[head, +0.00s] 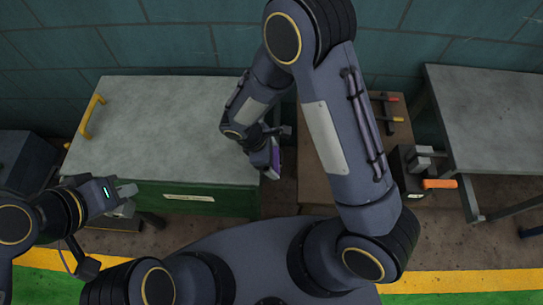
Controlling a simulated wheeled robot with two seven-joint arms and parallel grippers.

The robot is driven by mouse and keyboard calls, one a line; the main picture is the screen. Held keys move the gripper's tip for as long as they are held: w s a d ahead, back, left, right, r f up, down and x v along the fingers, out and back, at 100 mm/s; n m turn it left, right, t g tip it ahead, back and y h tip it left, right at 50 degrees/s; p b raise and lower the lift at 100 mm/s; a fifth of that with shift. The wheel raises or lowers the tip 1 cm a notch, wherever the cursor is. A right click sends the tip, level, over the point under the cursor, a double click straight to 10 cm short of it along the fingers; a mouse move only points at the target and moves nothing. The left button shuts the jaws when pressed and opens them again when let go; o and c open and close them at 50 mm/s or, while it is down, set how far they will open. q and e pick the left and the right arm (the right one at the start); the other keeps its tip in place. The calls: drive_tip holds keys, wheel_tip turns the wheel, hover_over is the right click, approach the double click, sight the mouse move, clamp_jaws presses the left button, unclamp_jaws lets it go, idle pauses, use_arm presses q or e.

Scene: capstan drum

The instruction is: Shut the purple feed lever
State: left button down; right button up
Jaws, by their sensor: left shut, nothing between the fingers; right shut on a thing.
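The purple feed lever (276,159) shows only as a small purple patch at the right end of the green-fronted cabinet. My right gripper (268,153) reaches down to it from above and is shut on it. The gripper and wrist hide most of the lever, so its angle and its mount cannot be made out. My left gripper (126,191) is shut and empty. It is apart from the lever, in front of the cabinet's left part.
The grey-topped cabinet (165,120) has a yellow handle (91,117) at the left. Right of my arm are a brown box with a red-tipped lever (391,99) and a yellow-tipped one (397,119), a dark unit with an orange handle (440,184), and a grey table (495,115).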

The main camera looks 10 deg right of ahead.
drive_tip(key=n+b, duration=0.1)
drive_tip(key=n, duration=0.1)
drive_tip(key=d+n+t+b, duration=0.1)
drive_tip(key=n, duration=0.1)
drive_tip(key=shift+s+f+t+b, duration=0.15)
drive_tip(key=shift+s+t+b, duration=0.05)
drive_tip(key=shift+t+b, duration=0.15)
drive_tip(key=shift+w+d+r+n+t+y+b, duration=0.2)
drive_tip(key=shift+d+n+t+y+b, duration=0.5)
drive_tip(key=shift+n, duration=1.5)
drive_tip(key=shift+w+d+f+n+t+y+b, duration=0.1)
drive_tip(key=shift+w+d+n+t+y+b, duration=0.45)
drive_tip(key=shift+n, duration=1.65)
drive_tip(key=shift+s+d+r+n+t+y+b, duration=0.1)
drive_tip(key=shift+d+n+t+y+b, duration=0.4)
drive_tip(key=shift+n+b, duration=1.2)
drive_tip(key=shift+w+a+n+p, duration=0.1)
drive_tip(key=shift+a+n+p, duration=0.05)
drive_tip(key=shift+n+p, duration=0.45)
drive_tip(key=o, duration=1.2)
drive_tip(key=shift+o, duration=0.2)
drive_tip(key=p+v, duration=0.3)
drive_tip(key=v, duration=0.4)
drive_tip(key=shift+s+r+p, duration=0.25)
drive_tip(key=shift+r+p, duration=0.05)
drive_tip(key=shift+r, duration=0.05)
drive_tip(key=shift+a, duration=0.1)
